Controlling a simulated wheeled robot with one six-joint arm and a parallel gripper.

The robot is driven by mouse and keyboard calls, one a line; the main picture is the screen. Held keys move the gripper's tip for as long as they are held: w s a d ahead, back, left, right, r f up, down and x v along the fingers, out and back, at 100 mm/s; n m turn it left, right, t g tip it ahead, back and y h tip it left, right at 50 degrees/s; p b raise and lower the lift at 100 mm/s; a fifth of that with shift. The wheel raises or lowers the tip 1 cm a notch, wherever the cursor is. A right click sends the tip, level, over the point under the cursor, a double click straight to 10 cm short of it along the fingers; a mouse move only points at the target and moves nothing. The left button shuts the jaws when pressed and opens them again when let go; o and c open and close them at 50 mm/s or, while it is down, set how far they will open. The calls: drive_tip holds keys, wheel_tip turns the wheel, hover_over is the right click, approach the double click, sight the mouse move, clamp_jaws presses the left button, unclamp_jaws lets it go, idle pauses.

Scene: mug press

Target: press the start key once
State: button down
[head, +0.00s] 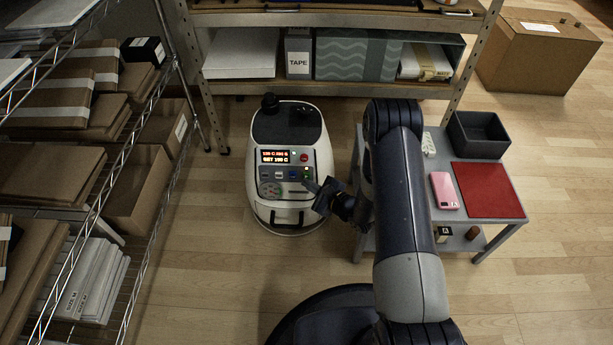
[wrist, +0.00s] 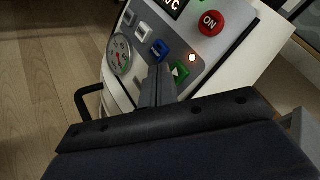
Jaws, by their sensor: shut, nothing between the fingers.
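The white mug press (head: 262,199) stands on the floor with its grey control panel facing up. Its display (head: 275,157) is lit.
A dial gauge (wrist: 119,54) and a small lit lamp (wrist: 191,58) are on the panel. A grey table (head: 470,232) with a pink phone-like object (head: 444,190) and red mat (head: 487,190) stands right. Shelves stand left and behind.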

drive_tip(key=shift+s+a+r+p, duration=0.15)
drive_tip(key=shift+s+r, duration=0.15)
drive_tip(key=shift+s, duration=0.95)
drive_tip(key=shift+s+d+r+p, duration=0.15)
drive_tip(key=shift+s+r, duration=0.15)
drive_tip(key=shift+s, duration=0.9)
drive_tip(key=shift+w+p, duration=0.95)
drive_tip(key=shift+p, duration=0.2)
drive_tip(key=shift+p, duration=0.45)
drive_tip(key=s, duration=0.3)
drive_tip(key=s+r, duration=0.1)
drive_tip(key=s, duration=0.1)
drive_tip(key=shift+s+a+p, duration=0.15)
drive_tip(key=shift+s+p, duration=0.15)
drive_tip(key=shift+w+f, duration=0.1)
